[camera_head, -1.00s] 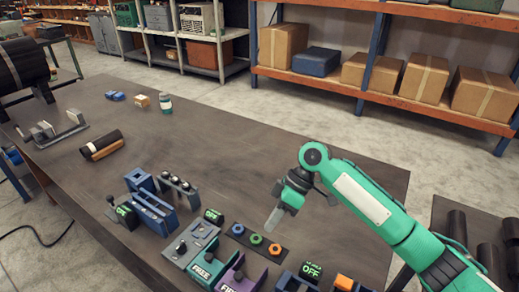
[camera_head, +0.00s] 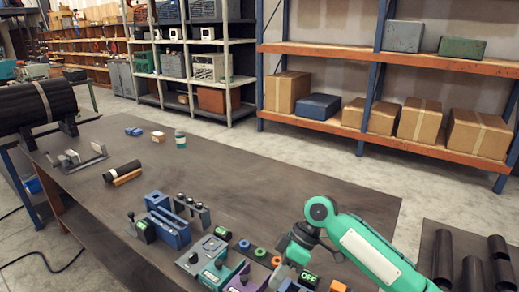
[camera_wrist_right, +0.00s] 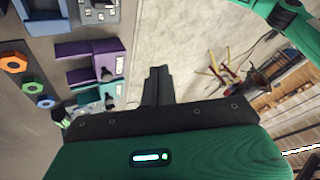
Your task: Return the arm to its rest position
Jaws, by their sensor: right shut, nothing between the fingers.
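My right arm is green and comes in from the lower right of the head view. Its right gripper (camera_head: 277,275) hangs at the front part of the dark table (camera_head: 290,190), close to the row of fixtures, and the arm hides some of them. In the right wrist view the gripper's fingers (camera_wrist_right: 158,88) are together with nothing between them. They point past the table edge, with pale floor behind them. The left gripper is in neither view.
A blue fixture (camera_head: 168,229), a teal fixture (camera_head: 218,273) and colored nuts (camera_head: 260,253) crowd the table's front. A black roll (camera_head: 122,170) lies farther left. Dark pipes (camera_head: 472,272) lie on a surface at right. The table's back middle is clear.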

